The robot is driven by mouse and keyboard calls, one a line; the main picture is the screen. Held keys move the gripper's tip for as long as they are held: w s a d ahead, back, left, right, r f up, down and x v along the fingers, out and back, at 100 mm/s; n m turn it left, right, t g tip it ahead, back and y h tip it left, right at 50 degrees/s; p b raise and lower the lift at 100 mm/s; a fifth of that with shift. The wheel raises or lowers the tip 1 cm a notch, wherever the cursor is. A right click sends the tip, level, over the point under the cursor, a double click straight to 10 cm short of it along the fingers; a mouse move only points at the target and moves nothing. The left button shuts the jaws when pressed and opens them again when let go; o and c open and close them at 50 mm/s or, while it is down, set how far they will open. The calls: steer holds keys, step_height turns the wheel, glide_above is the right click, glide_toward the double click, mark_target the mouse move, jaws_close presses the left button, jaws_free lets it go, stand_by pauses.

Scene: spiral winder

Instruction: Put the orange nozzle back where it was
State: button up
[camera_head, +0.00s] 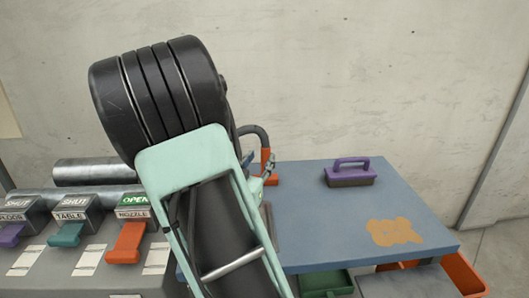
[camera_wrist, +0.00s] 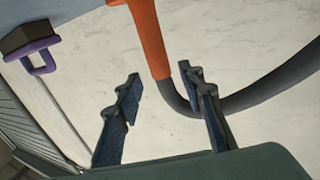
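The orange nozzle (camera_head: 266,160) stands upright at the left back of the blue table, partly hidden behind my arm. A dark hose (camera_head: 253,130) leaves its top end and bends left. In the wrist view the nozzle (camera_wrist: 149,38) comes in from the top edge, and the hose (camera_wrist: 265,98) curves away to the right. My gripper (camera_wrist: 162,80) is open, with its two fingers apart and nothing held between them. The hose end of the nozzle lies just ahead of the gap, near the right fingertip. Whether they touch is unclear. My arm hides most of the gripper in the head view.
The blue table (camera_head: 310,225) carries a purple-handled brush (camera_head: 350,173) and an orange stain (camera_head: 394,232). A panel at left has purple, teal and orange levers; the orange NOZZLE lever (camera_head: 127,243) reads OPEN, the others SHUT. Bins (camera_head: 325,283) sit below the table's front edge.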

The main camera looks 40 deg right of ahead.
steer(key=p+v, duration=0.3)
steer(key=v, duration=0.3)
steer(key=shift+a, duration=0.15)
steer(key=shift+s, duration=0.15)
